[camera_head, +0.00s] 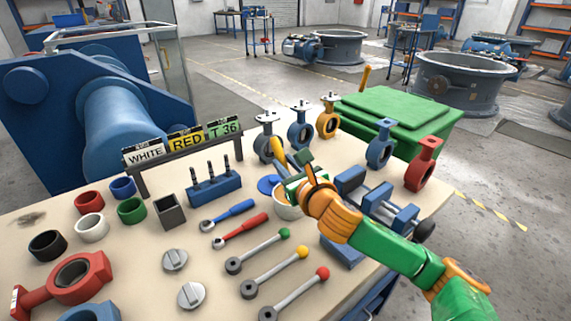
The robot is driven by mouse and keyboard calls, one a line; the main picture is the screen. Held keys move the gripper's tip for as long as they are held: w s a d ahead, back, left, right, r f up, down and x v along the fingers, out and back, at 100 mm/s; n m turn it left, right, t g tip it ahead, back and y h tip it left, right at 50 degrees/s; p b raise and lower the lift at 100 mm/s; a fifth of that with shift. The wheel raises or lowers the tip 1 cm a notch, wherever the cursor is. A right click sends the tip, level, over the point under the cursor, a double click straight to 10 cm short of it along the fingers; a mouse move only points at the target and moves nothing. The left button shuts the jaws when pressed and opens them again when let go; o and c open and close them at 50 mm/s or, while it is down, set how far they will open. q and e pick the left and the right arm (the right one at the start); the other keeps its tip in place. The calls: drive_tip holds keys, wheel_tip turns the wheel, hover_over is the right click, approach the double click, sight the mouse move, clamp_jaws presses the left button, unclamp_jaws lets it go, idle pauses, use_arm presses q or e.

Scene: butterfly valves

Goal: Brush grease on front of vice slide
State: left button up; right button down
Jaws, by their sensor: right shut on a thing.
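My right gripper (300,176) comes in from the lower right on a green and orange arm. It is shut on a thin brush with a yellow handle (278,153), which sticks up and tilts left. The brush's lower end is hidden. A white pot (286,210) stands directly below the gripper, partly covered by it, so I cannot tell whether the brush is inside it. A blue lid (267,184) lies just left of the pot. The blue vice (403,218) stands right of the gripper, its front partly hidden by my arm. My left gripper is out of view.
Blue and red ratchets (240,228), levers with coloured knobs (277,265) and several coloured rings (131,210) lie on the bench to the left. Small valves (300,128) line the back edge. A green crate (400,112) stands behind. A label rack (185,152) stands back left.

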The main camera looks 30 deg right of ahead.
drive_tip(key=shift+f+b, duration=0.4)
drive_tip(key=shift+f, duration=0.2)
idle(0.6)
idle(0.4)
wheel_tip(320, 180, up, 7)
drive_tip(key=p, duration=0.8)
drive_tip(key=shift+r+p, duration=0.1)
drive_tip(key=shift+p, duration=0.25)
